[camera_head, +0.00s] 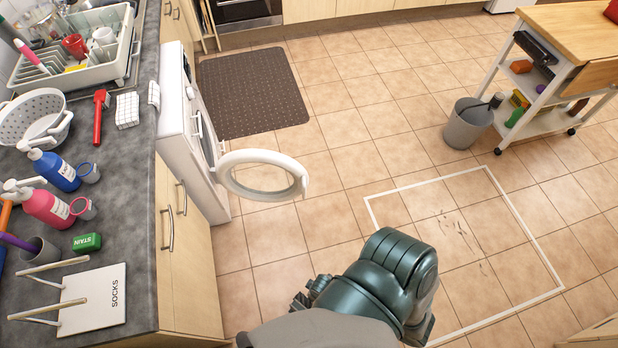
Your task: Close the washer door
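The white washer (178,108) stands at the end of the counter, on the left of the head view. Its round door (262,157) is swung wide open, standing out over the tiled floor to the right. The door is a white ring with a clear middle. The washer's opening is seen only edge-on, so its inside is hidden. A dark green and grey part of my own body is low in the middle of the view, apart from the door. No fingertips of either gripper show.
A wooden cabinet (190,255) and dark counter (120,215) with bottles and a SOCKS board (92,300) stand on the left. A brown mat (252,90) lies beyond the door. A grey bin (467,122) and white cart (520,100) stand right.

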